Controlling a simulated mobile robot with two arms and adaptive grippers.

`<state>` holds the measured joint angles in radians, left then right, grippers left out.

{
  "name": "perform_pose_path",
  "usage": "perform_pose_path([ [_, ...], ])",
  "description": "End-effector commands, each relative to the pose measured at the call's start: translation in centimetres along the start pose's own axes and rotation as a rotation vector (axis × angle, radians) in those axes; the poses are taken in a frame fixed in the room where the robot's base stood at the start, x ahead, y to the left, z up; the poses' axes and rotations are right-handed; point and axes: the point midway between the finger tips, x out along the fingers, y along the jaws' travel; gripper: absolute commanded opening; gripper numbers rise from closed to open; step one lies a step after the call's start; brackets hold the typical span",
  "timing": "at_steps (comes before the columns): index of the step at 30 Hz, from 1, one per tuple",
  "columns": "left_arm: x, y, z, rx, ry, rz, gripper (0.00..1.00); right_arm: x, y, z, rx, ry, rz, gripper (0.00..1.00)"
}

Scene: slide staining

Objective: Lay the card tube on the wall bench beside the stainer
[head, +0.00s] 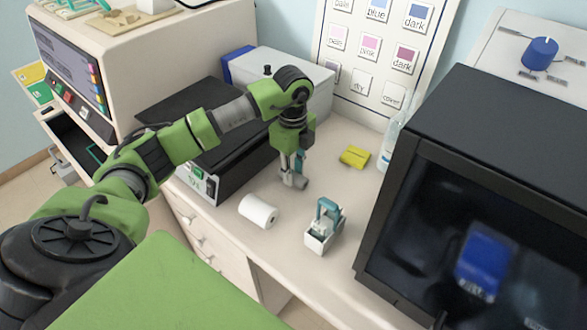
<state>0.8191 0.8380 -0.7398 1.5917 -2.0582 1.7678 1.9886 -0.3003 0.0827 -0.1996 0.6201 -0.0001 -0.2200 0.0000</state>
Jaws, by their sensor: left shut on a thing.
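My left gripper (292,172) points down over the pale wall bench (330,190). It is shut on a small grey-brown piece (299,182), which seems to be the card tube; the fingers hide much of it. The piece is low, close to the bench top; I cannot tell whether it touches. The stainer, a large beige machine (130,60) with a dark panel and coloured buttons, stands at the left. My right gripper is not in view.
A black-topped box (215,150) is left of the gripper. Yellow pad (354,156), clear bottle (390,145) and black-fronted machine (480,190) are to the right.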

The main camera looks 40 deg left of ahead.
Motion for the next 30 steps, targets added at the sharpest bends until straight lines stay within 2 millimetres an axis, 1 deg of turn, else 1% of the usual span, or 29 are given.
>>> perform_pose_path([
  [4, 0.0, 0.0, 0.0, 0.000, 0.000, -0.001, 0.09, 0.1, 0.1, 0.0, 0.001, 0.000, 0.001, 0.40],
  [8, 0.4, 0.0, 0.0, 0.000, 0.000, -0.001, 0.09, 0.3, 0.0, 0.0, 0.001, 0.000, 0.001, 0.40],
  [9, 0.2, 0.0, 0.0, 0.000, 0.000, -0.001, 0.33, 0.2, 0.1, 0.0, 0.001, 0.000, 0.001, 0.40],
  [10, 0.2, 0.0, 0.0, 0.000, 0.000, -0.001, 0.39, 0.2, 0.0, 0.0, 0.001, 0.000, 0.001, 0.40],
  [19, 0.2, 0.0, 0.0, 0.000, 0.000, -0.001, 0.39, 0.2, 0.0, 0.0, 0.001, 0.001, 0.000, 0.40],
  [22, -0.3, -0.1, 0.0, 0.000, 0.000, -0.002, 0.39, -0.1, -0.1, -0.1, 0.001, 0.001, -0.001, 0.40],
  [23, -0.4, -0.1, 0.0, 0.000, 0.000, -0.003, 0.39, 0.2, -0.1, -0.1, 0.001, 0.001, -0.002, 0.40],
  [26, -1.6, -0.2, 0.1, 0.000, -0.001, -0.006, 0.39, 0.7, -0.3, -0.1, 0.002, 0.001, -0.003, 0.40],
  [30, -4.5, -0.2, 0.1, 0.000, -0.001, -0.008, 0.39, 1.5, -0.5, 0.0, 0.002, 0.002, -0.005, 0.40],
])
